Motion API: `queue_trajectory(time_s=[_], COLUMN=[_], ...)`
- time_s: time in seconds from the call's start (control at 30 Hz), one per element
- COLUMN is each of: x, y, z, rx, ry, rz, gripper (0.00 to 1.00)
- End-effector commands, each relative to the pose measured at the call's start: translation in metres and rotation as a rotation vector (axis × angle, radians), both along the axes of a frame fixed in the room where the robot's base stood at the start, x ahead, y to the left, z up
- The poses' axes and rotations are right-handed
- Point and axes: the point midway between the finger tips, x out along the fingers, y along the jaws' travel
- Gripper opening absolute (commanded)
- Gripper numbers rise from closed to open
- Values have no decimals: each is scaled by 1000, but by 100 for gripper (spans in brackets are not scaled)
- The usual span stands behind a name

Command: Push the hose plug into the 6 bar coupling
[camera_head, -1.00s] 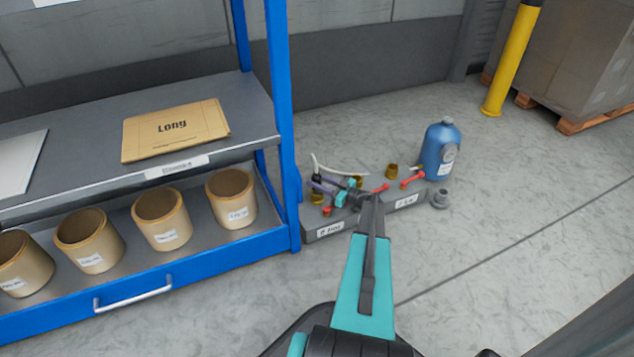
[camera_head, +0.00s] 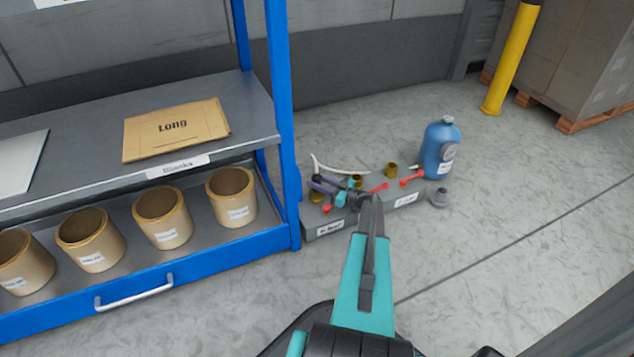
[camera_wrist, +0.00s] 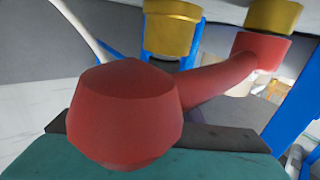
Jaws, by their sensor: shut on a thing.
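The grey coupling block (camera_head: 362,217) stands on the floor in the head view, with brass couplings and red levers on top. Its left label, which seems to read 6 bar (camera_head: 329,229), is beside the left brass coupling (camera_head: 317,197). My gripper (camera_head: 344,192), with small teal fingers, is low over the block's left part. It seems shut on the dark purplish hose plug (camera_head: 322,184); the hold itself is partly hidden. The white hose (camera_head: 340,169) curves behind it. In the wrist view a red lever knob (camera_wrist: 125,110) fills the middle and hides the fingertips. Brass couplings (camera_wrist: 172,27) show beyond.
The blue rack post (camera_head: 285,130) is close on the left. Red levers (camera_head: 412,179) stick out over the block.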

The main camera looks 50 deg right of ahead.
Motion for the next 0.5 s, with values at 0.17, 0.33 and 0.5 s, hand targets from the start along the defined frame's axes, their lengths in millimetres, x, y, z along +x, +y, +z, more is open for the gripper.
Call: queue_trajectory(time_s=[0.17, 0.33, 0.5], x=[0, 0, 0], y=[0, 0, 0], z=[1, 0, 0], rx=[0, 0, 0], ry=[-1, 0, 1], rz=[0, 0, -1], gripper=[45, 54, 54])
